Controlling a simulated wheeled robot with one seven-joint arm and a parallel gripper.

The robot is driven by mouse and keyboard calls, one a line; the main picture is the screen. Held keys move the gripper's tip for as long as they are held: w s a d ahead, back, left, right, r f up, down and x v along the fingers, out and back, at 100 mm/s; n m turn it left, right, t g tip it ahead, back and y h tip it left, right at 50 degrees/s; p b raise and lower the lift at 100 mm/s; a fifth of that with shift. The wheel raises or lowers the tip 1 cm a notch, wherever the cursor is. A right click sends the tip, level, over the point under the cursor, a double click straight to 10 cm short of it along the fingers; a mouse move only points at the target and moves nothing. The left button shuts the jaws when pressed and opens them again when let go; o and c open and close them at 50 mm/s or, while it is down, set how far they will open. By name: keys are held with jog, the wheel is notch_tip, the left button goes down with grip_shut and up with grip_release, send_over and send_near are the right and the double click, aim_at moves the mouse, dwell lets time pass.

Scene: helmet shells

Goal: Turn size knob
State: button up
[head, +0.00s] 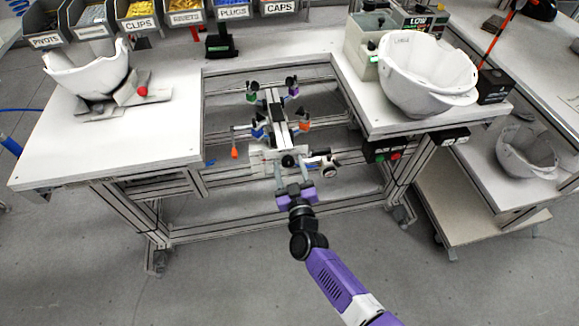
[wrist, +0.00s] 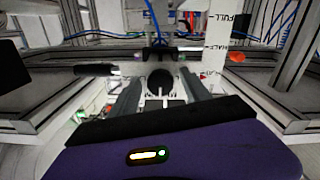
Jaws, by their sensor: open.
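A fixture (head: 276,122) with colored clamps stands in the gap between two white benches. A dark round knob (head: 288,160) is on its near end, and I take it for the size knob; no label on it is readable. In the wrist view the dark knob (wrist: 160,80) sits between my two fingers. My gripper (head: 292,176) is open in front of the fixture's near end, its fingers pointing at it. In the wrist view my gripper (wrist: 160,92) shows a finger on either side of the knob; contact cannot be told.
An orange handle (head: 235,152) hangs at the fixture's left and a black-and-white lever (head: 325,163) sticks out at its right. White helmet shells stand on the left bench (head: 88,66) and right bench (head: 428,75). A button box (head: 387,150) hangs on the right bench's front.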

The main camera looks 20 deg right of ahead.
jog(key=shift+c, duration=0.2)
grip_shut()
jog(key=shift+f+m, duration=0.1)
jog(key=shift+m, duration=0.2)
jog(key=m+b, duration=0.1)
jog(key=m, duration=0.2)
jog(key=shift+a+m, duration=0.1)
jog(key=shift+m, duration=0.2)
jog(key=m+b, duration=0.1)
jog(key=m, duration=0.3)
jog(key=shift+m+b, duration=0.35)
jog(key=shift+m, duration=0.05)
jog(key=m+b, duration=0.1)
jog(key=m, duration=0.3)
jog(key=shift+m+b, duration=0.6)
jog(key=shift+m, duration=1.6)
